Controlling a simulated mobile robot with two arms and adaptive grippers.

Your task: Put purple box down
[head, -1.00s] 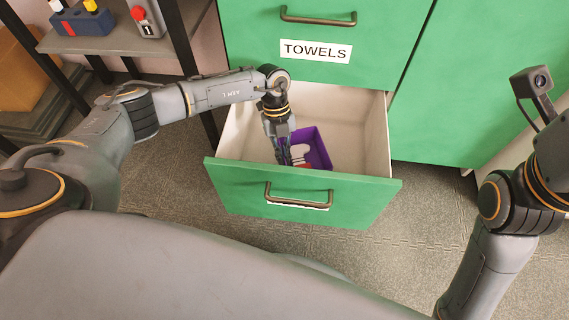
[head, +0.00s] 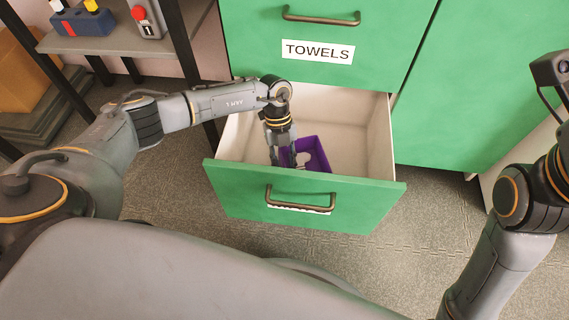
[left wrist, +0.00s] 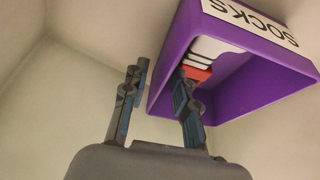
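The purple box (head: 319,155) sits inside the open green drawer (head: 305,205). In the left wrist view the box (left wrist: 235,92) has a white SOCKS label and holds white and red contents. My left gripper (head: 275,152) reaches down into the drawer at the box's left side. In the left wrist view its fingers (left wrist: 160,85) are spread apart, one outside the box's near side wall and one overlapping its opening; a gap shows between the outer finger and the wall. Whether the box rests fully on the drawer floor is hard to tell. My right gripper is out of view.
A closed green drawer labelled TOWELS (head: 318,51) is directly above. A green cabinet panel (head: 485,90) stands to the right. A shelf (head: 120,40) with a blue device and a red-buttoned box is at upper left. The drawer's right part is empty.

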